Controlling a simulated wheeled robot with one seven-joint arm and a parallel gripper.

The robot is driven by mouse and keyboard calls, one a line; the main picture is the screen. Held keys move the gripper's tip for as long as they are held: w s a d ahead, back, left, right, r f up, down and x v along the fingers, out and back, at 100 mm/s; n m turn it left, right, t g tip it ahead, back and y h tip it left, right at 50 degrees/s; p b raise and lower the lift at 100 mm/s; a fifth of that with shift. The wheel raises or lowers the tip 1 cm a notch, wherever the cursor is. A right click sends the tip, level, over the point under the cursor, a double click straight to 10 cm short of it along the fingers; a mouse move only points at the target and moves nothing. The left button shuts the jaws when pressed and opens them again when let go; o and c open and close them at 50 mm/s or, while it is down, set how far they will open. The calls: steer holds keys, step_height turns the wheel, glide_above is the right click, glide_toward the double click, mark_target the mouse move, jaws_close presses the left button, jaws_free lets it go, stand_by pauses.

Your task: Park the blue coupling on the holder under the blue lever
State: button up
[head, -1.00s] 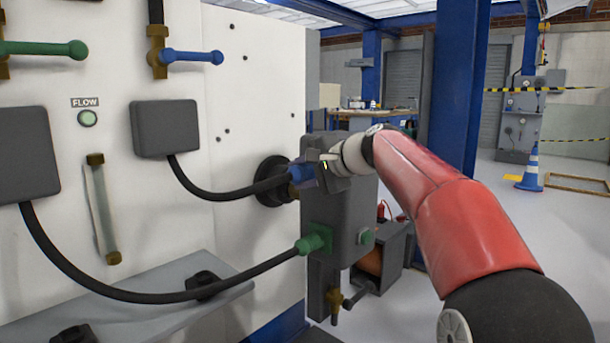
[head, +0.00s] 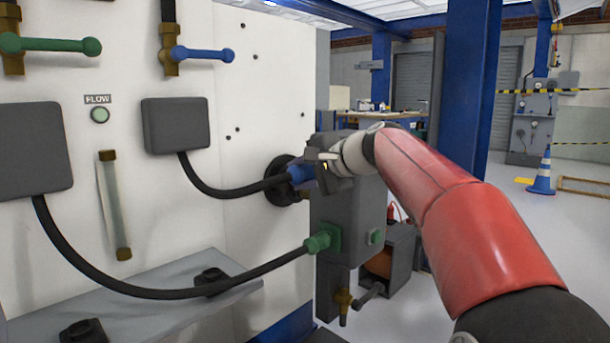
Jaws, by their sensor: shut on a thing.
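The blue coupling (head: 300,174), on the end of a black hose, is held in my gripper (head: 318,168). My gripper is shut on it, in front of the upper left of a grey block (head: 345,215). The wrist hides part of the coupling, and I cannot tell whether it touches the block. The blue lever (head: 205,54) sits on a brass valve on the white panel. A black holder (head: 210,281) stands on the grey sloping shelf below the blue lever, empty. Another black holder (head: 83,332) is nearer at lower left.
A green coupling (head: 320,242) with its hose is plugged into the block, its hose sagging across the front of the shelf (head: 150,300). A green lever (head: 50,44) and grey boxes (head: 177,125) are on the panel. A black round fitting (head: 283,180) lies behind the blue coupling.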

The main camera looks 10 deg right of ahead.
steer(key=shift+a, duration=0.15)
steer(key=shift+a, duration=0.15)
steer(key=s+a+f+m+g+y, duration=0.1)
steer(key=a+f+m+y, duration=0.3)
steer(key=a+m, duration=0.4)
steer(key=s+a+f+m+y, duration=0.1)
steer(key=a+f+m+y, duration=0.4)
steer(key=a, duration=0.6)
steer(key=shift+m+h, duration=0.3)
steer(key=shift+h, duration=0.5)
steer(key=shift+d+f, duration=0.2)
steer(key=shift+f, duration=2.8)
steer(key=shift+f+b, duration=0.55)
steer(key=shift+b, duration=0.05)
steer(key=o, duration=1.1)
steer(key=shift+o, duration=0.2)
